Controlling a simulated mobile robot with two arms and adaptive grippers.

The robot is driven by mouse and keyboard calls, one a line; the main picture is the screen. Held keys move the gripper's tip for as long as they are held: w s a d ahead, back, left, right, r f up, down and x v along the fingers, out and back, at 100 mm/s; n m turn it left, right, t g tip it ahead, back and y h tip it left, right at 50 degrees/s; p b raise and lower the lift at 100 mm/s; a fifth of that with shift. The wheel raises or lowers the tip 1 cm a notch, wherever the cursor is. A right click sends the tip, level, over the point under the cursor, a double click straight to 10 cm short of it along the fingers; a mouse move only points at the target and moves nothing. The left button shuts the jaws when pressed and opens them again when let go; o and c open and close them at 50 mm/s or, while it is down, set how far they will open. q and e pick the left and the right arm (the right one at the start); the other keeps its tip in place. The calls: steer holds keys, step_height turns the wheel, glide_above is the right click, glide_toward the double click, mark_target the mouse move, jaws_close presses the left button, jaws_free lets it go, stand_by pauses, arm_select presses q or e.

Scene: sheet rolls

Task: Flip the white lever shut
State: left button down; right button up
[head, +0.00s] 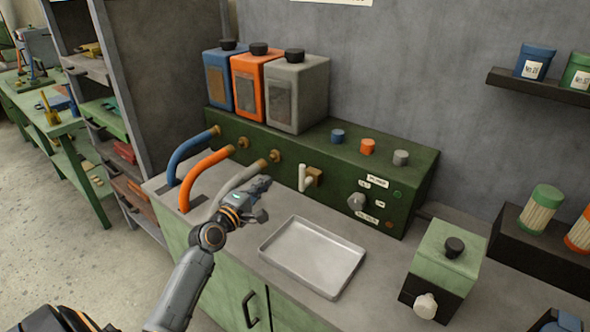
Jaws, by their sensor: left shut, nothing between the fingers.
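The white lever (302,178) sits on a brass fitting on the front of the dark green machine housing (345,160). It stands roughly upright in the picture; whether it counts as open or shut I cannot tell. My left gripper (262,198) is shut and empty. It is left of the lever and a little lower in the picture, over the grey counter and apart from the lever. My right gripper does not show clearly; only a dark and blue part of my body appears at the lower right edge.
A metal tray (312,257) lies on the counter below the lever. Blue (190,152), orange (203,166) and grey hoses (240,178) rise beside my left gripper. A knob (357,202) is right of the lever. A green box (444,262) with a white knob stands further right.

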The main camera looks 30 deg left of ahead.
arm_select(q)
steer(key=w+d+p, duration=0.2)
steer(key=w+d, duration=0.1)
steer(key=w, duration=0.5)
steer(key=shift+w+d, duration=0.2)
steer(key=shift+w, duration=0.15)
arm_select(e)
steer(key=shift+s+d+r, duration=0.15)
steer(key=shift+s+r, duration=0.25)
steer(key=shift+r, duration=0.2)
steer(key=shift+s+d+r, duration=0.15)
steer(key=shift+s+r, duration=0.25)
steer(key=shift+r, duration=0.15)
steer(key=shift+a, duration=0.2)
